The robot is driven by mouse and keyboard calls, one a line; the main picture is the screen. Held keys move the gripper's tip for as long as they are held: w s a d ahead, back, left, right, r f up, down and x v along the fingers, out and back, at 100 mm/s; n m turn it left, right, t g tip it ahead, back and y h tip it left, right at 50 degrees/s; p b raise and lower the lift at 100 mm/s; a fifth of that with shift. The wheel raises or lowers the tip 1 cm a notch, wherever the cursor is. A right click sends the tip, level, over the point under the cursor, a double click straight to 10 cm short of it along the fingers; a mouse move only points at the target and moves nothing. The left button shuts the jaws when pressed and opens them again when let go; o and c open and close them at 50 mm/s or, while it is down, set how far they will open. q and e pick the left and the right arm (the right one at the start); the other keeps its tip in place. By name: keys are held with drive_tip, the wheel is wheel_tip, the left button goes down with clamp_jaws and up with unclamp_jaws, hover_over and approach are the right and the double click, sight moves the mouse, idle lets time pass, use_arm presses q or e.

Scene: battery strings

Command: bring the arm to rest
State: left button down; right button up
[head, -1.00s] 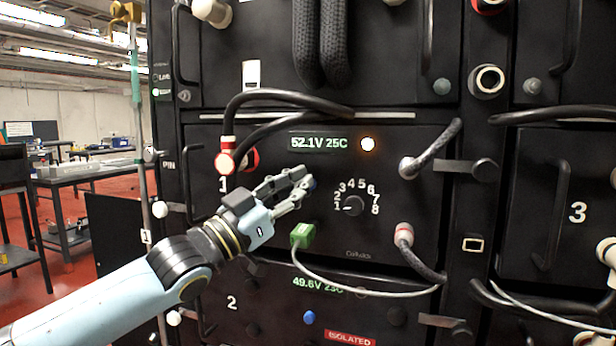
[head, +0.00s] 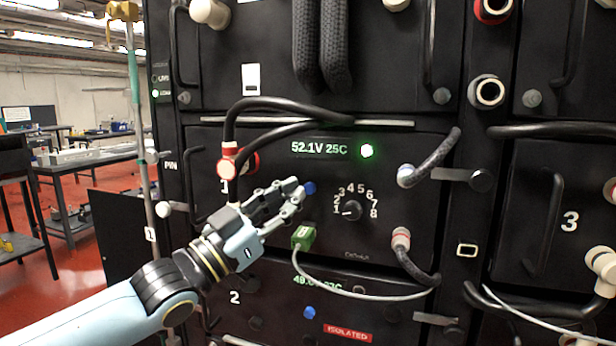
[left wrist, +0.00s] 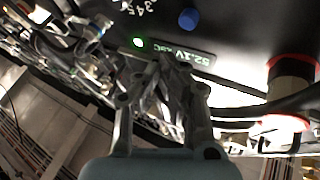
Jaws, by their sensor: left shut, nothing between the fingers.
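My left gripper (head: 296,194) is shut and empty in front of module 1 (head: 400,220). Its fingertips are close to a blue button (head: 309,187) in the head view; I cannot tell if they touch there. In the left wrist view the gripper (left wrist: 165,72) is apart from the blue button (left wrist: 188,18). The display (head: 319,149) reads 52.1V 25C, and the round lamp (head: 367,151) beside it glows green. The rotary dial (head: 351,210) is to the right of the gripper. My right gripper is not in view.
A green plug (head: 303,237) with a grey cable sits just below the fingers. A black cable with a red-and-white connector (head: 228,168) passes above my gripper. A pole (head: 143,150) stands left of the rack. Open floor and tables (head: 85,170) are at left.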

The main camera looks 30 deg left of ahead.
use_arm(q)
drive_tip(key=shift+s+d+p, duration=0.2)
drive_tip(key=shift+s+p, duration=0.25)
drive_tip(key=shift+s, duration=0.4)
